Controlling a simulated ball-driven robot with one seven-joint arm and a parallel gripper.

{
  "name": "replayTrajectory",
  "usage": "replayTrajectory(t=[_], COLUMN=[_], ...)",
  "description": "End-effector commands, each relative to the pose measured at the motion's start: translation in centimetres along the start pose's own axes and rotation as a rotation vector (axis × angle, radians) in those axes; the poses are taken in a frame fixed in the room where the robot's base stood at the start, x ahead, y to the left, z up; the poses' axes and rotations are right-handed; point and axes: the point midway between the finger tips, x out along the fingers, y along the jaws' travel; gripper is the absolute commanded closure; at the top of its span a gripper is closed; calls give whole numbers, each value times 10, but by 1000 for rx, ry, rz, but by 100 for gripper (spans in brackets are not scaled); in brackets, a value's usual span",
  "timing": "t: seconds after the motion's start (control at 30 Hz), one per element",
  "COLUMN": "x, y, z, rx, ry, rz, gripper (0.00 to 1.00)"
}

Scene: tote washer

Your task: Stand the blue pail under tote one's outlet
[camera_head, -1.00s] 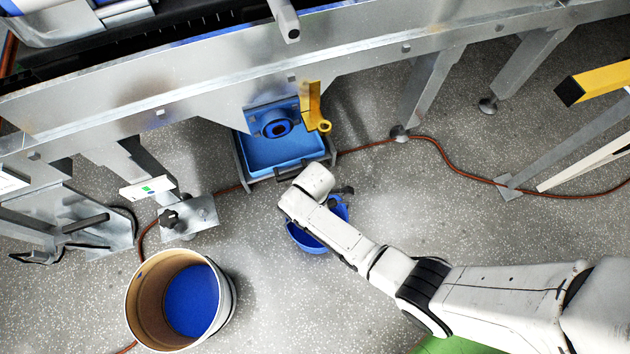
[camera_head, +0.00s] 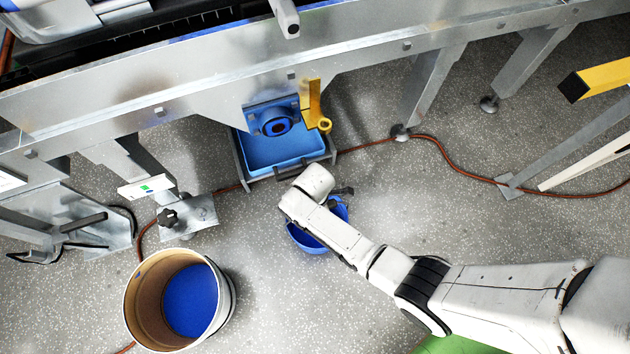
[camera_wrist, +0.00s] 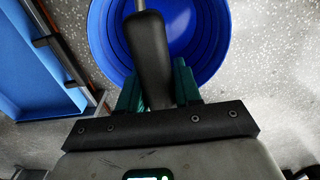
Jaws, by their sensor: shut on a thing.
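The blue pail (camera_head: 303,240) is partly hidden under my arm in the head view, in front of the blue tray. It also shows in the wrist view (camera_wrist: 205,45), seen from above, with its inside looking empty. My gripper (camera_wrist: 158,92) has its green fingers shut on the pail's black handle grip (camera_wrist: 149,50), at the pail's near rim. The outlet (camera_head: 278,126) is a blue flange with a dark round opening on the steel frame, beside a yellow lever (camera_head: 314,106). The pail is apart from the outlet, on its near side. Whether the pail touches the floor I cannot tell.
A blue tray (camera_head: 245,154) in a grey frame sits below the outlet. A tan drum (camera_head: 144,300) with blue inside stands at lower left. A red-brown hose (camera_head: 465,172) runs along the floor. Steel legs (camera_head: 430,85) flank the tray. Floor between drum and pail is clear.

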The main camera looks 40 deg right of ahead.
Motion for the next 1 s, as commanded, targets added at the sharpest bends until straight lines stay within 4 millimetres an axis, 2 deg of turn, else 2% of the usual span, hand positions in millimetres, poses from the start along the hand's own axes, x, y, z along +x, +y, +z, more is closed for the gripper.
replayTrajectory(t=[0.87, 0.9, 1.0], x=[2, 2, 3], y=[2, 2, 2], z=[-1, -1, 0], rx=[0, 0, 0], ry=[1, 1, 1], rz=[5, 5, 4], gripper=[100, 63, 53])
